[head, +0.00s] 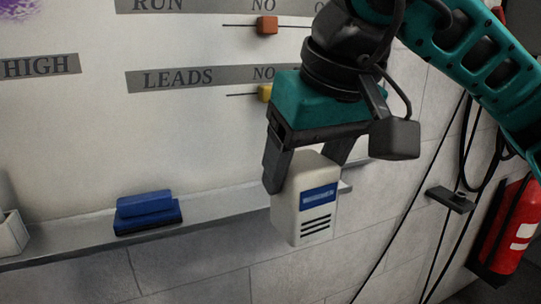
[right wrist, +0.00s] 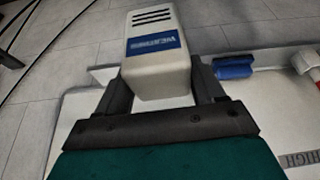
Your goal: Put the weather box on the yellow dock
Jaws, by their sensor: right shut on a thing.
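The weather box (head: 306,205) is a white case with a blue label and dark slots on its front. My right gripper (head: 308,172) is shut on it near its top and holds it upright in front of the whiteboard ledge. In the right wrist view the box (right wrist: 157,62) sits between the two fingers of my right gripper (right wrist: 168,92). I see no yellow dock in either view. My left gripper is not in view.
A blue eraser (head: 147,212) lies on the whiteboard ledge (head: 215,207). A white holder (head: 11,233) stands at its left end. A small dark bracket (head: 451,199), hanging cables and a red extinguisher (head: 508,232) are at the right. Yellow and orange sliders sit on the board.

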